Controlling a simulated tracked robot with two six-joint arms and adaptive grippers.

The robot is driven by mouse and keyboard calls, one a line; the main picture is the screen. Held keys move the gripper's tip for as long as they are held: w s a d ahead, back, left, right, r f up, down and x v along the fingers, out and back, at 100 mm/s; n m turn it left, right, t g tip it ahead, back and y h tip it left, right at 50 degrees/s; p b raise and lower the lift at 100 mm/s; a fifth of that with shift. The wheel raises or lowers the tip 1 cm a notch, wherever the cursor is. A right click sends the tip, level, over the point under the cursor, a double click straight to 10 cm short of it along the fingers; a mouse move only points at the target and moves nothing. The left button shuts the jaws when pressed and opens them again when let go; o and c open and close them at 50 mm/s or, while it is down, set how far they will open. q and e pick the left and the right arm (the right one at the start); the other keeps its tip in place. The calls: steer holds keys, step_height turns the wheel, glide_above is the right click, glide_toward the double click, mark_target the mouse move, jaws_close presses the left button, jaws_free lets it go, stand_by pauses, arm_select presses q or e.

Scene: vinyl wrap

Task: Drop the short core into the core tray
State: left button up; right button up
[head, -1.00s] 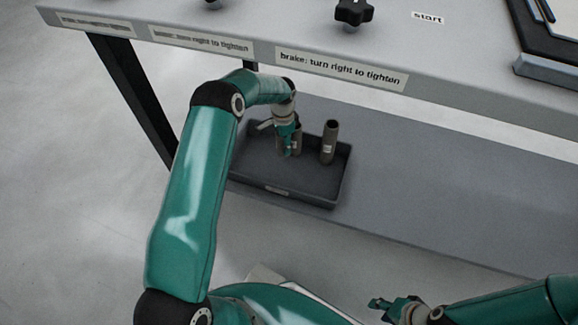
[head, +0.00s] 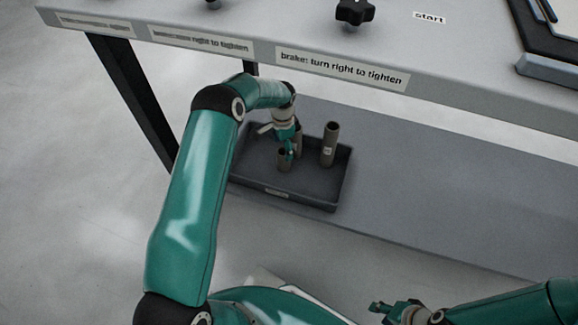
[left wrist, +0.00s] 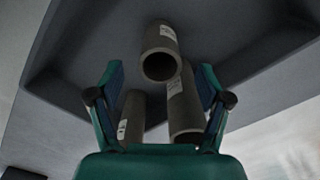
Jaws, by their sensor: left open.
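The core tray (head: 310,196) is a dark shallow tray on the lower shelf. In the head view a short grey-brown core (head: 285,160) stands in it, just below my left gripper (head: 288,147). A taller core (head: 329,146) stands to the right, and another (head: 298,139) is partly hidden behind the gripper. My left gripper is open; the left wrist view shows its spread fingers (left wrist: 160,95) with three labelled cores in and beyond the gap. I cannot tell which of these is the short one. My right gripper (head: 384,309) is small at the lower right, away from the tray.
The table top (head: 450,60) overhangs the shelf and carries a black knob (head: 354,11) and a brake label (head: 341,68). A dark table leg (head: 135,95) stands left of the tray. The shelf (head: 430,190) is clear right of the tray.

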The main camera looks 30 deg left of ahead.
arm_select(q)
step_height(320, 180, up, 12)
steer(key=shift+f, duration=0.15)
stand_by(0.7)
